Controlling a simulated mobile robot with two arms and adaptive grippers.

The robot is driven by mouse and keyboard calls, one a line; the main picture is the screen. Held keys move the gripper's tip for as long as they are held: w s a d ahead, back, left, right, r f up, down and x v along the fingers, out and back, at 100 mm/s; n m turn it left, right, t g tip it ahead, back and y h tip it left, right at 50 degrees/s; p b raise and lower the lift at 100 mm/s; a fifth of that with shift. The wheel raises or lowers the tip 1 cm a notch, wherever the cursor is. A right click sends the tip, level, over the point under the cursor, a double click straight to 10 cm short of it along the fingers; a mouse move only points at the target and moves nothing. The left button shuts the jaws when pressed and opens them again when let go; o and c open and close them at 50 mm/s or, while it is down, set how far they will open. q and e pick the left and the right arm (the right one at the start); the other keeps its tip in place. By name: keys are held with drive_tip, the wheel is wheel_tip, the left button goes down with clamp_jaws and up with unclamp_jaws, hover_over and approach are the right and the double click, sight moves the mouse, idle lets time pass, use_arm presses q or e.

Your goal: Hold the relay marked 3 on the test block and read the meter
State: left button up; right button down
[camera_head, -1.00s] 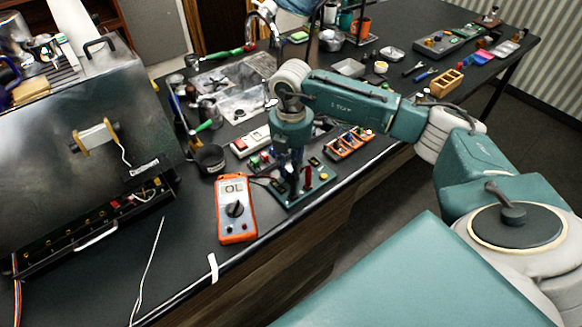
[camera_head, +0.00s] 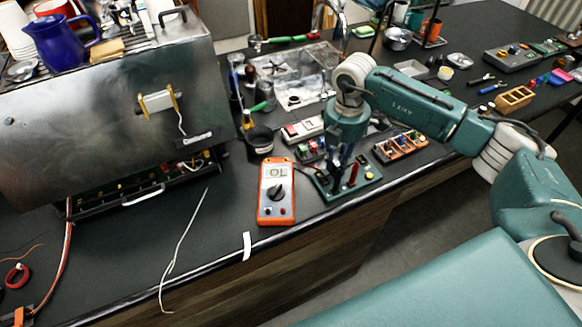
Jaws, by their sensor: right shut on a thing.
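My right gripper (camera_head: 338,158) points down over the green test block (camera_head: 362,185) near the table's front edge. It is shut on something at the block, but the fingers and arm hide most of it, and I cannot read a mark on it. A red post or probe (camera_head: 353,173) stands on the block just right of the fingers. The orange meter (camera_head: 276,192) lies flat to the left of the block, and its display appears to read OL. My left gripper is not in view.
The steel brewer (camera_head: 90,110) with an open lower panel stands at the left. A black cup (camera_head: 260,140), a relay tray (camera_head: 400,146) and a white-and-red box (camera_head: 302,130) surround the block. A loose pale wire (camera_head: 180,245) lies on clear tabletop at front left.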

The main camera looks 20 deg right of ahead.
drive_tip(key=shift+r, duration=0.15)
idle(0.7)
drive_tip(key=shift+r+p, duration=1.75)
drive_tip(key=shift+r, duration=0.7)
